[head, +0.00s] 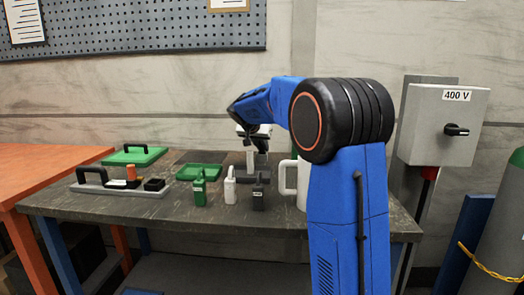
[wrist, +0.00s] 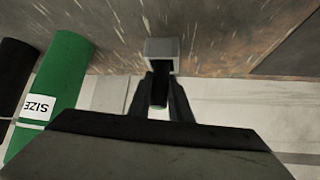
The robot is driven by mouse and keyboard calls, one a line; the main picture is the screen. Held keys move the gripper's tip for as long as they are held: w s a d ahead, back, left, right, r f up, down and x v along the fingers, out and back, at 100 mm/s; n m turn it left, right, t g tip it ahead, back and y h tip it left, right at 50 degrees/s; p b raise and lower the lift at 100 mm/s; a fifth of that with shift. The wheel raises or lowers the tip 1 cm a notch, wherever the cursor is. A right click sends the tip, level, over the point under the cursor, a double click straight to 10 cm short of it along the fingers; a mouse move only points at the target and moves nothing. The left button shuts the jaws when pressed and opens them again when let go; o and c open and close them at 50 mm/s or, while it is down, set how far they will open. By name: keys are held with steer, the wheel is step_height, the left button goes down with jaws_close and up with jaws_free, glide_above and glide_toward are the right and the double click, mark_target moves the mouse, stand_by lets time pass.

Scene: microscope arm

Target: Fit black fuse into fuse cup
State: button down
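A dark, labelled block with a narrow top (head: 259,196), which looks like the black fuse, stands upright near the front of the grey workbench in the head view. A small black open-looking cup (head: 155,184) sits at the right end of a grey base plate (head: 115,190) at the left; I take it for the fuse cup. My gripper (head: 258,145) is above the bench, behind and above the dark block, apart from it. A grey square piece (wrist: 162,48) shows beyond the fingertips.
Green (head: 200,190) and white (head: 230,187) blocks stand left of the dark one. Green trays lie behind (head: 133,156). A white handled object (head: 290,180) is partly hidden by my arm. Green (wrist: 55,85) and black (wrist: 14,75) cylinders show in the wrist view.

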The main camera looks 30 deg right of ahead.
step_height(320, 180, up, 10)
stand_by(0.7)
